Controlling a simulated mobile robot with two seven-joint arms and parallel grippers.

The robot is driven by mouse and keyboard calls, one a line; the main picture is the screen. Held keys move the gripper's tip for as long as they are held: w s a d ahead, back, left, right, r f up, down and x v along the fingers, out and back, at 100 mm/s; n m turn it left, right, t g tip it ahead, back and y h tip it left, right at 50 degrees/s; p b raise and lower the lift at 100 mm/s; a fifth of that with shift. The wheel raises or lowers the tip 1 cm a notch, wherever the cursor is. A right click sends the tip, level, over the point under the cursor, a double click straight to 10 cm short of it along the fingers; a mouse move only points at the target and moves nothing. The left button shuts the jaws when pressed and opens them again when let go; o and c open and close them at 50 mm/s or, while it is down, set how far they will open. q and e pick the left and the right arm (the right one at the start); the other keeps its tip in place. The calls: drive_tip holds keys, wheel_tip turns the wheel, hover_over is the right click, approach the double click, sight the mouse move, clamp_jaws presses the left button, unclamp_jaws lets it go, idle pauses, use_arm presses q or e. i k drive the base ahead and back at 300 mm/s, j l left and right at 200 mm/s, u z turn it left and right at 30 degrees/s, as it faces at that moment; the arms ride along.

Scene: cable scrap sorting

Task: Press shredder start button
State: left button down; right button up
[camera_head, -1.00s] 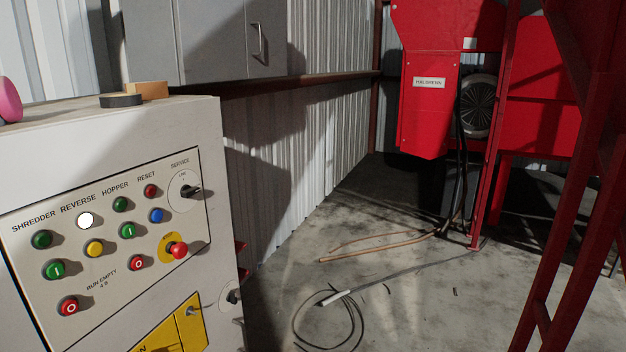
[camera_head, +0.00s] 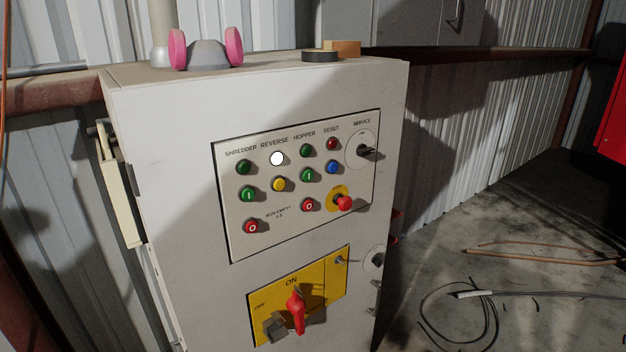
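The control panel (camera_head: 228,228) is on the front of a grey-white cabinet (camera_head: 178,150). Under the SHREDDER label, in the leftmost column, are a green lamp or button (camera_head: 243,167), a green button marked I (camera_head: 247,194) and a red button marked O (camera_head: 252,226). The REVERSE column has a bright white lamp (camera_head: 277,158) and a yellow button (camera_head: 279,184). HOPPER has a green one (camera_head: 307,151), a green I button (camera_head: 308,175) and a red O button (camera_head: 309,205). Neither of my grippers shows.
A red emergency stop (camera_head: 344,203) sits at the panel's lower right. Below is a yellow switch plate with a red handle (camera_head: 296,312) near ON. A pink-filtered respirator (camera_head: 207,52) lies on the cabinet top. Loose cables (camera_head: 480,294) lie on the floor at right.

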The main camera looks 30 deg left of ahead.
sight(248, 194)
drive_tip(key=u, duration=1.35)
